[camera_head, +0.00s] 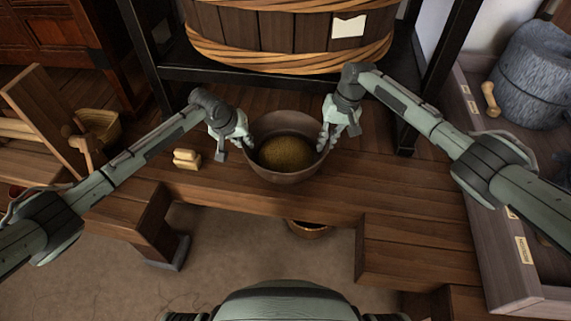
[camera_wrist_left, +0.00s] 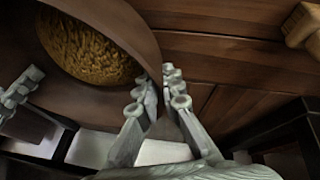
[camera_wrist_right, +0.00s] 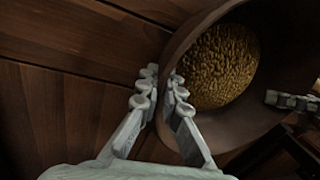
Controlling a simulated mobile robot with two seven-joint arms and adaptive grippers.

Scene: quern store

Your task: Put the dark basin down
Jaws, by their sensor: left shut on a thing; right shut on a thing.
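The dark basin (camera_head: 286,173) is a round brown bowl with a yellow-brown grainy filling. In the head view it is over the wooden bench (camera_head: 330,195), near its front edge; I cannot tell whether its base touches the wood. My left gripper (camera_head: 236,143) is shut on its left rim. My right gripper (camera_head: 334,138) is shut on its right rim. The left wrist view shows the fingers (camera_wrist_left: 160,92) closed around the wall of the basin (camera_wrist_left: 120,28). The right wrist view shows the fingers (camera_wrist_right: 163,88) on the opposite wall of the basin (camera_wrist_right: 190,40).
Small pale wooden blocks (camera_head: 187,159) lie on the bench left of the basin. A large hooped wooden tub (camera_head: 285,30) stands behind on a dark frame. A grey stone-like vessel (camera_head: 540,75) stands at the right. A copper-coloured bowl (camera_head: 309,229) is below the bench front. Bare bench lies right of the basin.

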